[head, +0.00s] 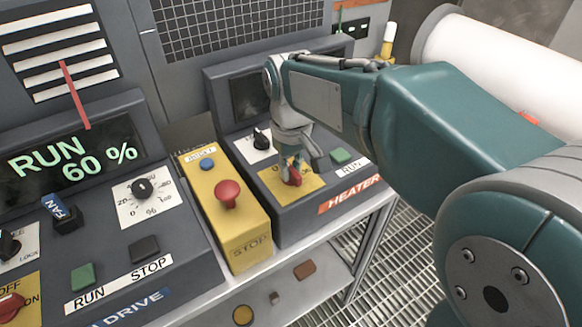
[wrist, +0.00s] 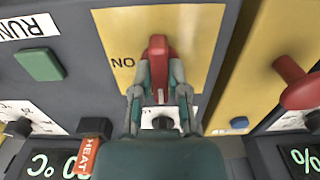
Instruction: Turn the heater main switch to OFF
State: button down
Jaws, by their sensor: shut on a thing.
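The heater main switch is a red rotary handle (head: 291,178) on a yellow plate (head: 314,184) at the heater panel, under my gripper (head: 294,163) in the head view. In the wrist view the red handle (wrist: 158,48) lies between the two fingers of my gripper (wrist: 159,74), which is shut on it. The handle runs nearly up and down in that picture. The yellow plate (wrist: 198,35) shows an ON marking, upside down, left of the handle. The OFF marking is not readable, and the fingers hide part of the handle.
A yellow stop box with a red mushroom button (head: 228,194) stands left of the heater panel. A green RUN button (head: 340,156) sits right of the switch, and a black knob (head: 262,138) behind it. The drive panel (head: 180,258) is farther left.

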dwell(0.3)
jog(key=c, duration=0.6)
grip_release()
jog(key=shift+w+a, duration=0.1)
jog(key=shift+a, duration=0.05)
jog(key=shift+c, duration=0.2)
jog(key=shift+r, duration=0.1)
notch_tip(320, 180, up, 12)
jog(key=s+d+f+m+t, duration=0.2)
jog(key=s+d+f+m, duration=0.1)
jog(key=s+d+f, duration=0.2)
jog(key=s+d+f+m+t, duration=0.3)
jog(key=s+d+f+m, duration=0.1)
jog(key=s+d, duration=0.6)
jog(key=d+f, duration=0.1)
jog(key=d, duration=0.2)
jog(key=shift+s+d+f+t, duration=0.15)
jog(key=shift+f+t, duration=0.15)
jog(key=shift+f, duration=0.05)
